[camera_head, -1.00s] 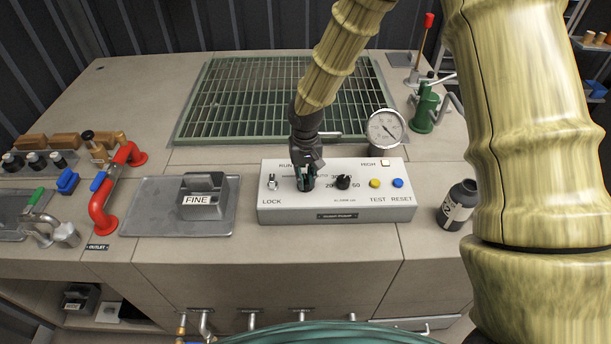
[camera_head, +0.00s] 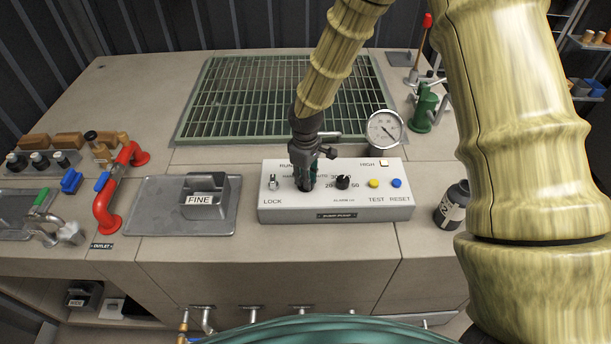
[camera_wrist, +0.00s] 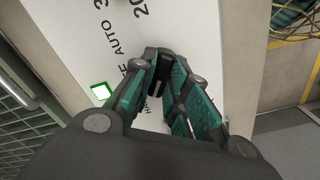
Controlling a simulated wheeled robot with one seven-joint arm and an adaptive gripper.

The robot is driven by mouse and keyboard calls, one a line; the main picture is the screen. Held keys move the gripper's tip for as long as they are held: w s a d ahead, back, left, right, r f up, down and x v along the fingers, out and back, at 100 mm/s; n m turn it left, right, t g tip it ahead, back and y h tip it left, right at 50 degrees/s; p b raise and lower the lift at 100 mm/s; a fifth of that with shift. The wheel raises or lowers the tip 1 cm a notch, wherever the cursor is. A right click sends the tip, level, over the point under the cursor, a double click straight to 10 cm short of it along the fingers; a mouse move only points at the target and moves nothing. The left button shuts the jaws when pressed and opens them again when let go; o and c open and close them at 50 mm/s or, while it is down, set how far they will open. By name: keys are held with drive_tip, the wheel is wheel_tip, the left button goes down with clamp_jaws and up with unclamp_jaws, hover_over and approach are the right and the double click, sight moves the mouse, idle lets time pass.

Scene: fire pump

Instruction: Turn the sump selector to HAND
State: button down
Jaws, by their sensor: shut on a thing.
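The sump pump panel (camera_head: 290,211) is a pale box on the worktop, lettered LOCK, RUN, AUTO, HIGH, TEST and RESET. My gripper (camera_head: 306,187) points down onto its left-middle part, where the selector stands. In the wrist view my gripper's teal-padded fingers (camera_wrist: 160,90) are closed around a dark knob, the selector (camera_wrist: 157,56), over the panel lettering. The fingers hide most of the selector, so its pointing direction cannot be told. AUTO shows beside the fingers in the wrist view; the other position words are partly covered.
Near the gripper on the panel are a toggle switch (camera_head: 272,182), a black alarm dial (camera_head: 343,182), a yellow button (camera_head: 373,183) and a blue button (camera_head: 397,183). A gauge (camera_head: 384,129) stands behind. A dark bottle (camera_head: 453,205) stands at the right.

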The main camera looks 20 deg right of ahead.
drive_tip(key=shift+n, duration=0.5)
drive_tip(key=c, duration=1.4)
unclamp_jaws()
drive_tip(key=shift+d, duration=0.1)
wheel_tip(320, 180, up, 12)
drive_tip(key=shift+r, duration=0.1)
